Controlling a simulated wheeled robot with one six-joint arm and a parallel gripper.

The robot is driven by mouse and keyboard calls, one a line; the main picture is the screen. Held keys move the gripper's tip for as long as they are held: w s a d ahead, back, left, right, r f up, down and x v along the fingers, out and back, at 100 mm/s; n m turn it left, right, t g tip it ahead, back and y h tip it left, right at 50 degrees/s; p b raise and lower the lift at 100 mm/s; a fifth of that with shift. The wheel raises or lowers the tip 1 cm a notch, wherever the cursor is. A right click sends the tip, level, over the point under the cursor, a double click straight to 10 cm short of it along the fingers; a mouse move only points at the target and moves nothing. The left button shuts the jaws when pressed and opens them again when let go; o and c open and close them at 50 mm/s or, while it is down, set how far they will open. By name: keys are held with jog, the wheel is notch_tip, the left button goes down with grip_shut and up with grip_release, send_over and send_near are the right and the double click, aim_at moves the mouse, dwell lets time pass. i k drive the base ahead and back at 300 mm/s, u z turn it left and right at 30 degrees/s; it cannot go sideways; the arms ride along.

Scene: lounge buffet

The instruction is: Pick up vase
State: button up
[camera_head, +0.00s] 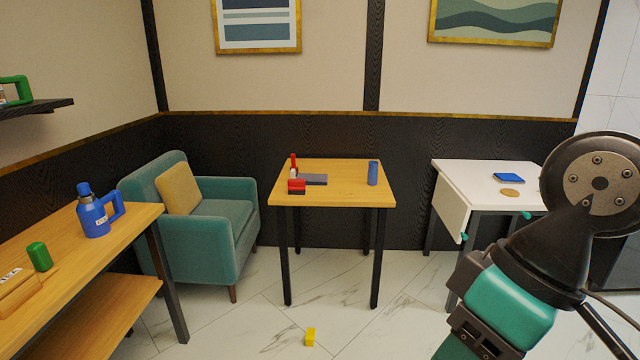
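No thing is plainly a vase. The closest in shape is a blue upright cylinder (373,173) at the right side of the small wooden table (345,193) in the middle. Its opening is too small to make out. My arm fills the lower right of the view, well apart from that table. Two small teal tips show in front of the white table, beside my arm; I cannot tell if they are my fingertips. The rest of my gripper is hidden or out of view, and nothing is seen held.
Red and dark blue items (297,186) share the wooden table. A teal armchair (225,215) stands left of it. A blue jug (93,217) and a green cylinder (39,257) stand on the left bench. A yellow block (310,337) lies on the floor. The white table (465,180) is right.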

aim_at(373, 165)
jog(key=z, duration=0.2)
jog(key=i, duration=2.65)
jog(key=z, duration=0.05)
